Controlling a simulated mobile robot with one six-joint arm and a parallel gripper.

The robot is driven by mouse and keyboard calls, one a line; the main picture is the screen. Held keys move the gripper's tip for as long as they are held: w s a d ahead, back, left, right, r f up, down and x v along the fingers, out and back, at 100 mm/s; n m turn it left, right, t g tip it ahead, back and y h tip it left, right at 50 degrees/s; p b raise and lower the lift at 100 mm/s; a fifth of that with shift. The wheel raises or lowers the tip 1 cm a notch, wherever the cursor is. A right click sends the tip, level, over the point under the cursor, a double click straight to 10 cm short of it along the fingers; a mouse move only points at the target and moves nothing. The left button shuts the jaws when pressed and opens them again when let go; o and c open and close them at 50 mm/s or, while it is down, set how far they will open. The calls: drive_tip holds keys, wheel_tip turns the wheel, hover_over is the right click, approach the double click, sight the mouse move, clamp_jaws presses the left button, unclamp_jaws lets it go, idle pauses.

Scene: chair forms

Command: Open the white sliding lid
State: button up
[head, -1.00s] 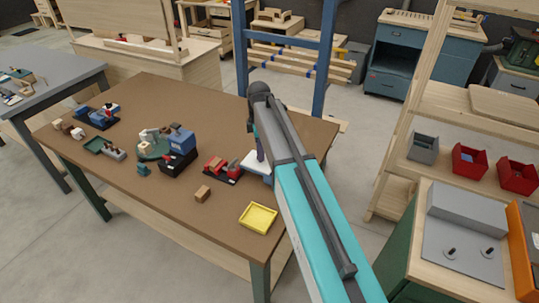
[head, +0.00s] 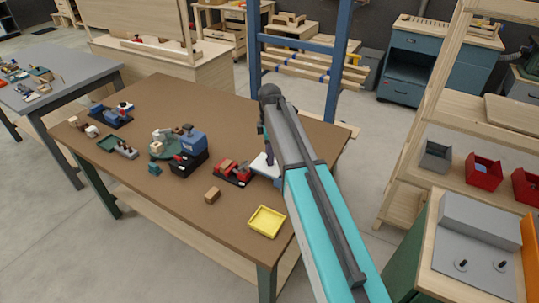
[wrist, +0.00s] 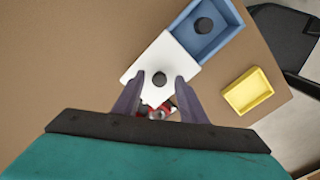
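The white sliding lid (wrist: 163,58) is a flat square plate with a dark round knob (wrist: 159,79) in the wrist view. It lies off to the lower left of the blue box (wrist: 233,25), whose inside shows with a dark round object (wrist: 203,25) in it. My gripper (wrist: 159,80) is open, with its two purple fingers on either side of the knob and gaps visible between. In the head view the white lid (head: 262,167) shows beside my arm, which hides most of the blue box.
A yellow tray (head: 267,221) sits near the table's front right edge. A red and black item (head: 233,174) is just left of the lid, with a small brown block (head: 212,194) in front. The brown table (head: 190,105) is clear toward the back.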

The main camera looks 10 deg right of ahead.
wheel_tip(320, 180, up, 14)
drive_tip(key=b, duration=0.2)
drive_tip(key=shift+f+b, duration=0.2)
drive_tip(key=shift+b, duration=0.2)
idle(0.6)
